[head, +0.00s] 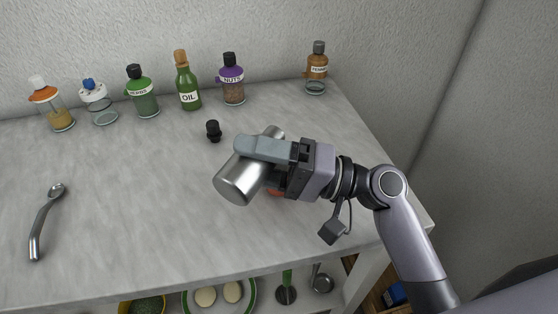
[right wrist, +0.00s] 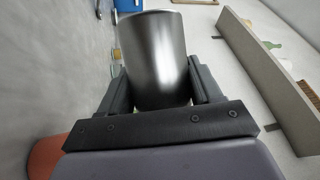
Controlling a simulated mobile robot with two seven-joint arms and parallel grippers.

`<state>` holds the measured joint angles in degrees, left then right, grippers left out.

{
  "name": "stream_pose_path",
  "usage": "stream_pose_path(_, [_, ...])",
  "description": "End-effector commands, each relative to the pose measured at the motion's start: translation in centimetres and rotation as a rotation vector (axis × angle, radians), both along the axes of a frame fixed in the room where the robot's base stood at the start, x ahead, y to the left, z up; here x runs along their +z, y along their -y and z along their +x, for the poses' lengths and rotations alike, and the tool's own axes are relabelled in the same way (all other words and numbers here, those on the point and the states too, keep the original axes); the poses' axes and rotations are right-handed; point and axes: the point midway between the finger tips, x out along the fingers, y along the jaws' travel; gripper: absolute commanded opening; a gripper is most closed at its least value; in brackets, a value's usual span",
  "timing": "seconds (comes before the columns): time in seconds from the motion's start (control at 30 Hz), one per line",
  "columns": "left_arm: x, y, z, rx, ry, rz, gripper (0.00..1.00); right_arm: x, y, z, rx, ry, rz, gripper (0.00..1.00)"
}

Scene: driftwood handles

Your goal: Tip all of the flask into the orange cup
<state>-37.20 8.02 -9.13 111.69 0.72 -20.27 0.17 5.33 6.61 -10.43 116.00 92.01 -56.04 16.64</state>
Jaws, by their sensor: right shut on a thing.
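My right gripper (head: 262,160) is shut on the silver metal flask (head: 238,180), above the counter's right half. The flask is tilted well over, one end low toward the lower left and the other toward the upper right. I cannot see its mouth or any liquid flowing. The flask also fills the middle of the right wrist view (right wrist: 155,60), between the two fingers. The orange cup (head: 276,190) is mostly hidden below the gripper; only a sliver shows. An orange surface, likely the cup, shows in the right wrist view (right wrist: 45,156). My left gripper is not in view.
A black stopper (head: 213,131) lies on the counter behind the flask. Several jars and a green oil bottle (head: 187,82) line the wall, with a brown jar (head: 316,68) at the right. A spoon (head: 46,222) lies left. The counter's middle is clear.

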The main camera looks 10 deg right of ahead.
Motion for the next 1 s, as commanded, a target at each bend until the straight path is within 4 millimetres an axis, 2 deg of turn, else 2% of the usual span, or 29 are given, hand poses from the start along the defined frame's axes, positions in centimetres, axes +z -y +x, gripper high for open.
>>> stream_pose_path(1.0, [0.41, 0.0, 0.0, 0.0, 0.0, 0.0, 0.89, 0.84, 0.1, 0.12, -0.001, -0.086, 0.084, 0.27])
